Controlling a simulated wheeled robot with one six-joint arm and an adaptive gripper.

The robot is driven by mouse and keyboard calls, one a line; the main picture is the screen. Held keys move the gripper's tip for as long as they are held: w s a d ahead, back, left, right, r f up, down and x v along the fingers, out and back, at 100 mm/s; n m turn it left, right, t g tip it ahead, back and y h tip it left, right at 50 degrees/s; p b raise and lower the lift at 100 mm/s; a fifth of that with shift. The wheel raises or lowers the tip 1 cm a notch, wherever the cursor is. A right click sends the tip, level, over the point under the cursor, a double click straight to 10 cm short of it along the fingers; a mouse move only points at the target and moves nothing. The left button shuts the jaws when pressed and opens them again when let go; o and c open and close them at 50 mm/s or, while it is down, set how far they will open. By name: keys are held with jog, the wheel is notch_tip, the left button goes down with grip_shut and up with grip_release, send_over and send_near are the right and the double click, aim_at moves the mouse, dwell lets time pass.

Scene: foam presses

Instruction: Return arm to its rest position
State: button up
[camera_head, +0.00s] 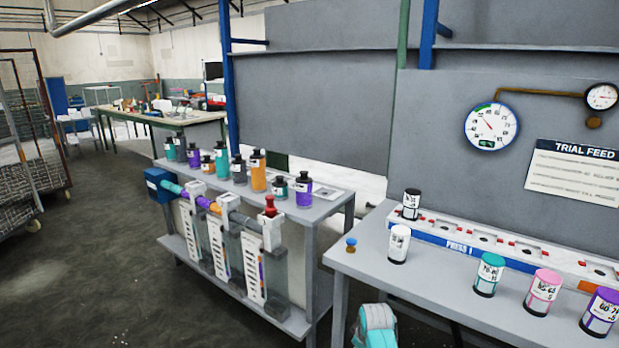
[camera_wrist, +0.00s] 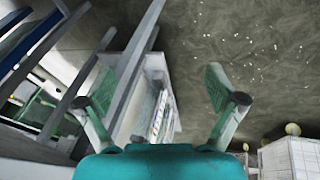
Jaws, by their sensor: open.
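My gripper (camera_wrist: 162,92) shows in the wrist view with its two green-tipped fingers spread wide and nothing between them. The view past the fingers shows the grey floor and, partly, the grey frame of a bench, so the gripper is clear of any object. In the head view only a teal and white part of my arm (camera_head: 375,326) shows at the bottom, in front of the right bench. My gripper's fingers are not visible there.
The right bench (camera_head: 365,262) bears a white canister (camera_head: 399,244), teal (camera_head: 489,275), pink (camera_head: 543,292) and purple (camera_head: 601,311) canisters, and the PRESS 1 strip (camera_head: 470,246) with a black-and-white canister (camera_head: 411,204). A bottle bench (camera_head: 330,207) stands left. Open floor (camera_head: 100,270) lies further left.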

jog(key=s+d+f+m+t, duration=0.1)
jog(key=s+f, duration=0.4)
jog(key=s, duration=0.4)
jog(key=s+f+m+t, duration=0.1)
jog(key=s+f+t, duration=0.1)
jog(key=s+f, duration=0.5)
jog(key=s+d+f+m+t, duration=0.1)
jog(key=s+f+m, duration=0.15)
jog(key=s, duration=0.85)
jog(key=s+r+m+t, duration=0.1)
jog(key=s+r, duration=0.1)
jog(key=s, duration=0.6)
jog(key=s+r+t, duration=0.1)
jog(key=s+r, duration=0.2)
jog(key=s, duration=0.6)
jog(key=s+r+m+t, duration=0.2)
jog(key=s+r, duration=0.7)
jog(key=r, duration=0.3)
jog(key=s+d+r+m+t, duration=0.1)
jog(key=s+r+t, duration=0.1)
jog(key=s+r, duration=0.7)
notch_tip(320, 180, up, 4)
jog(key=shift+s+f+m, duration=0.2)
jog(key=shift+s+m, duration=0.15)
jog(key=shift+s, duration=0.05)
